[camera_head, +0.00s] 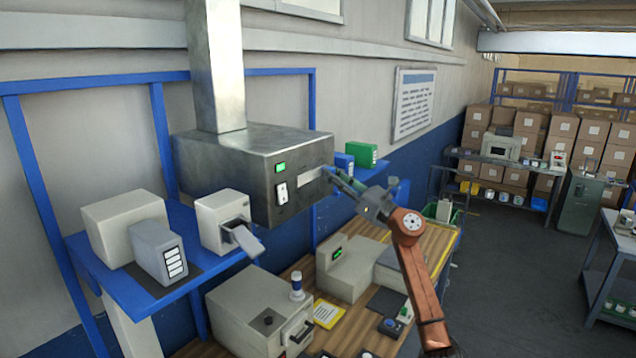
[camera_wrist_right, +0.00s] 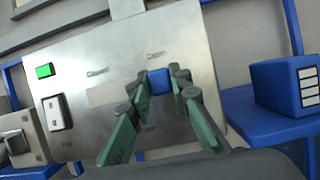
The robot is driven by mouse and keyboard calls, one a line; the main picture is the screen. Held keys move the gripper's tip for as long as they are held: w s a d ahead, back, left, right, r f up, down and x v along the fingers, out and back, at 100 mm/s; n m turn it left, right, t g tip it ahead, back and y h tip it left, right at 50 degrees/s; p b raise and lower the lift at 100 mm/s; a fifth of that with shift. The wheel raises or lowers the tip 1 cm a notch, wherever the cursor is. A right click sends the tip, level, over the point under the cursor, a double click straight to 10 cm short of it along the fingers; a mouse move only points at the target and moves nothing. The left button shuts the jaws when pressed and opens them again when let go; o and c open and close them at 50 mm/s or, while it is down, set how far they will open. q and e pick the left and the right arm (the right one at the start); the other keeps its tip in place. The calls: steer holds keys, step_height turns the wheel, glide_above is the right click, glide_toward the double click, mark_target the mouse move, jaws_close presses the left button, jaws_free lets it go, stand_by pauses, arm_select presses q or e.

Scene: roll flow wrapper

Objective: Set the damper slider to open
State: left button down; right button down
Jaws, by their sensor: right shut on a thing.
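The damper is on the front of a metal hood box (camera_head: 250,172), which also shows in the right wrist view (camera_wrist_right: 200,45). A pale horizontal strip (camera_head: 308,177) runs across this front. A small blue slider handle (camera_wrist_right: 159,82) sits at the right end of the strip in the wrist view, below small markings too blurred to read. My right gripper (camera_head: 330,174) reaches the front from the right. In the wrist view its green-padded fingers (camera_wrist_right: 160,92) are shut around the handle; the exact contact is partly hidden. My left gripper is not in view.
A green light (camera_head: 280,168) and a white switch (camera_head: 282,193) are left of the strip. Blue and green bins (camera_head: 360,154) stand on a shelf behind my right arm. Below is a wooden bench (camera_head: 345,338) with several machines. A blue shelf (camera_head: 190,265) stands left.

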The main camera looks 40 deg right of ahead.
steer(key=shift+d, duration=0.2)
steer(key=c, duration=2.2)
jaws_free()
steer(key=o, duration=0.4)
steer(key=shift+d, duration=0.2)
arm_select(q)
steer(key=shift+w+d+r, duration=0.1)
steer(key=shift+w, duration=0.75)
arm_select(e)
steer(key=shift+o, duration=0.2)
steer(key=v, duration=1.2)
steer(key=shift+a, duration=0.15)
steer(key=shift+f, duration=0.1)
